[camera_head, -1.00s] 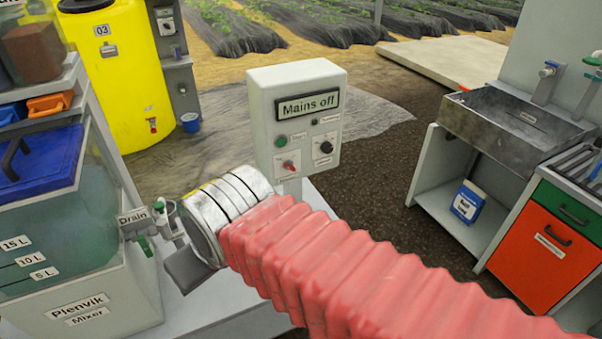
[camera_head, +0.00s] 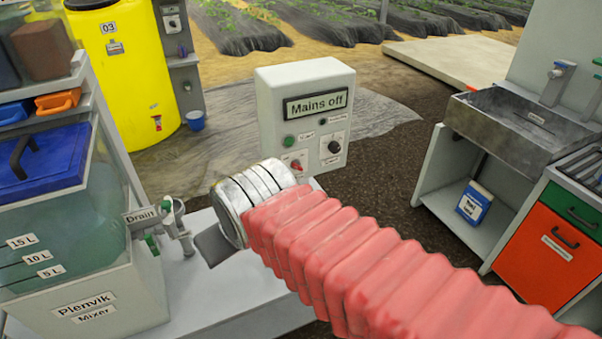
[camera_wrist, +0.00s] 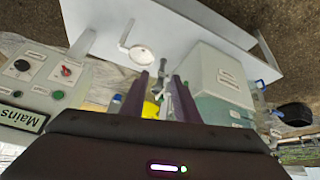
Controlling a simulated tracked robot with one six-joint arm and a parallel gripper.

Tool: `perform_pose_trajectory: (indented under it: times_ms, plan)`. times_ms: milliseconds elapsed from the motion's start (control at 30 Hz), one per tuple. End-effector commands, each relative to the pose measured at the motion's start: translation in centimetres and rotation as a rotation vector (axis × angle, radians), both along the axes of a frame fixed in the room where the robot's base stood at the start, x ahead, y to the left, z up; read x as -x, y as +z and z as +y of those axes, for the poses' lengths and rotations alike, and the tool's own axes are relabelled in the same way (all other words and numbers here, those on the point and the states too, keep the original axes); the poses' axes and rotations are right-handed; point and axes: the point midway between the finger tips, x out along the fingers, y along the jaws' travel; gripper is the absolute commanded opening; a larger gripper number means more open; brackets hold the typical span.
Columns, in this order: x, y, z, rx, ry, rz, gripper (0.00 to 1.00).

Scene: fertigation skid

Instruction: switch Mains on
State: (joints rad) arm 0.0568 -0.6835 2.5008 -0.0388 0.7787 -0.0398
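The pale control box (camera_head: 305,120) stands upright behind my arm. Its display (camera_head: 317,105) reads "Mains off". Below it are a green button (camera_head: 289,141), a red rotary switch (camera_head: 297,166), a black knob (camera_head: 335,147) and a small dark indicator (camera_head: 323,121). The small labels are too blurred to read surely. In the wrist view the box's red switch (camera_wrist: 67,71) and display (camera_wrist: 20,118) lie at the left, turned over. My gripper (camera_wrist: 160,85) is open, its two dark fingers apart with nothing between them. In the head view my wrist mostly hides it; it is left of and below the box, not touching it.
The Plenvik mixer tank (camera_head: 75,240) with its drain valve (camera_head: 175,225) stands close on the left. A yellow tank (camera_head: 120,70) is behind. A steel sink (camera_head: 520,125) and an orange-fronted cabinet (camera_head: 548,255) are at the right. Dark ground between is free.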

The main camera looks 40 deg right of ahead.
Motion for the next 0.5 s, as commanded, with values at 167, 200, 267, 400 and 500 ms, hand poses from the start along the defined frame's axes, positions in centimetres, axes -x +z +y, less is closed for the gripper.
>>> perform_pose_trajectory:
  times_ms: [167, 200, 267, 400, 500]
  plan:
    - [-4.3, -1.3, -4.3, 0.1, -0.008, -0.066, 0.28]
    - [-5.2, -1.6, -5.4, 0.124, -0.006, -0.084, 0.28]
    - [-6.6, -2.0, -7.0, 0.163, 0.0, -0.109, 0.28]
    - [-9.2, -3.2, -10.6, 0.25, 0.02, -0.161, 0.28]
    - [-10.8, -4.1, -13.1, 0.309, 0.039, -0.196, 0.28]
